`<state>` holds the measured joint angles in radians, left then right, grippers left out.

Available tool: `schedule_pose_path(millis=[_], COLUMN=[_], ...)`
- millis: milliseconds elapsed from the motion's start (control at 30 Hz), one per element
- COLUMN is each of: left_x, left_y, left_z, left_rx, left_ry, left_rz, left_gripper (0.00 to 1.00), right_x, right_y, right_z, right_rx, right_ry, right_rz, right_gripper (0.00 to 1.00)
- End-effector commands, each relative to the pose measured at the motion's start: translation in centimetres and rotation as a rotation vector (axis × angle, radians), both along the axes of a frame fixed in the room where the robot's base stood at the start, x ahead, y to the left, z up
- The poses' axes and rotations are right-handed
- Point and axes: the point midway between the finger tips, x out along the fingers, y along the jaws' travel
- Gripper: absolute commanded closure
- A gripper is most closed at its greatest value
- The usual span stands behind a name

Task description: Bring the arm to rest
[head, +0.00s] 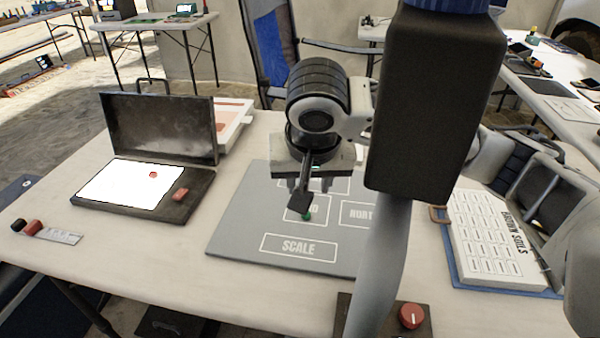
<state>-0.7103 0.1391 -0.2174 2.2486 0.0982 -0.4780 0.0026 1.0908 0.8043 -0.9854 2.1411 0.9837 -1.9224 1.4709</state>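One of my arms reaches over the white table (130,262) from the right side, so I take it for my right arm. Its dark forearm (437,110) fills the upper middle. My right gripper (302,206) points down over the grey labelled board (232,220). A small green thing (307,216) shows right at the fingertips. I cannot tell whether the fingers are shut, or whether they hold it, touch it or are above it. My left gripper is not in view.
An open black case (160,125) with a lit white panel stands at left. A "Known Soils" chart (490,235) lies at right. A box with a red knob (411,316) is at the front. Small red and black items (33,228) lie at the left edge. The table's left front is mostly clear.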

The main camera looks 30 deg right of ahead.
Motion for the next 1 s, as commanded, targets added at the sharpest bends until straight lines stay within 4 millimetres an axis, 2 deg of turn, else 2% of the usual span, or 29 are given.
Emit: schedule_pose_path(millis=[233, 767, 833, 1000], left_x=[0.0, -0.2, -0.3, -0.4], left_y=[0.0, -0.1, -0.1, -0.1], left_z=[-0.6, -1.0, -0.7, -0.5], left_rx=[0.002, 0.002, 0.003, 0.002], left_ry=[-0.002, -0.029, -0.024, -0.02], left_rz=[0.0, -0.008, -0.009, -0.01], left_gripper=[1.0, 1.0, 1.0, 1.0], right_x=[0.7, 4.2, 4.3, 4.2], right_y=[-0.4, -2.0, -1.8, -1.7], right_z=[-2.3, -11.7, -9.9, -8.2], right_rx=[-0.001, -0.002, 0.001, 0.001], right_ry=[0.003, 0.003, -0.004, -0.001], right_rz=[-0.003, -0.001, 0.001, 0.002], right_gripper=[0.62, 0.62, 0.62, 0.62])
